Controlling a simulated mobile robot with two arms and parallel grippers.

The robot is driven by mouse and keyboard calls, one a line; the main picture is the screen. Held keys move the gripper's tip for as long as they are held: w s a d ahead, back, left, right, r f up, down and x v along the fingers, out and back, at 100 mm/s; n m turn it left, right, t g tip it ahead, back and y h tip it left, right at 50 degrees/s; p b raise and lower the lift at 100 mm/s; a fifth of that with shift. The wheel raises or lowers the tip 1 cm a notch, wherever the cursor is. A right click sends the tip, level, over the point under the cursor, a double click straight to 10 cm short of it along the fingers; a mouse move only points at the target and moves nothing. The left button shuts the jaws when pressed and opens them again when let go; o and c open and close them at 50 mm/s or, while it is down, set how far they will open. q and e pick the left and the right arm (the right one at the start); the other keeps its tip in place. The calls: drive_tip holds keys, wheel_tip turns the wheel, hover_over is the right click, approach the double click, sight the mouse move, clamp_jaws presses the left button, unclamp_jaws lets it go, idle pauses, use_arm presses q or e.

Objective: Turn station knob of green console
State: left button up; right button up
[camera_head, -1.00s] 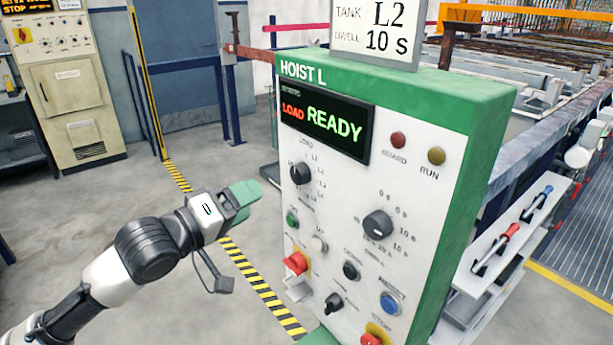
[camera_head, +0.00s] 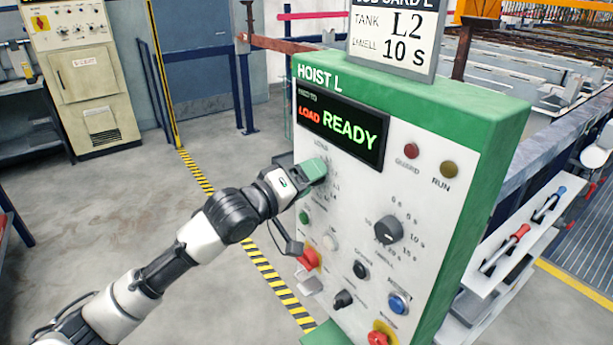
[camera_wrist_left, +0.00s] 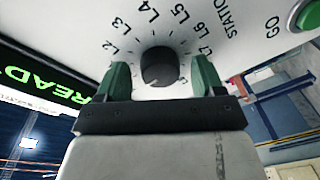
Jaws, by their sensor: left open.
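The green console (camera_head: 460,105) is labelled HOIST L and its display reads LOAD and READY. The station knob is hidden behind my gripper in the head view. In the left wrist view the black station knob (camera_wrist_left: 159,67) is ringed by marks such as L2, L3, L4, L5 and L6. My left gripper (camera_head: 314,170) is at the console's upper left face. In the left wrist view its two green fingers (camera_wrist_left: 161,78) are open, one on each side of the knob, with a gap visible on both sides. My right gripper is not in view.
A card reading TANK L2, DWELL 10 S (camera_head: 395,35) stands on top. The floor at left is clear.

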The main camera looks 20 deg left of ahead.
use_arm(q)
drive_tip(key=shift+c, duration=0.4)
drive_tip(key=c, duration=0.8)
drive_tip(key=shift+c, duration=0.2)
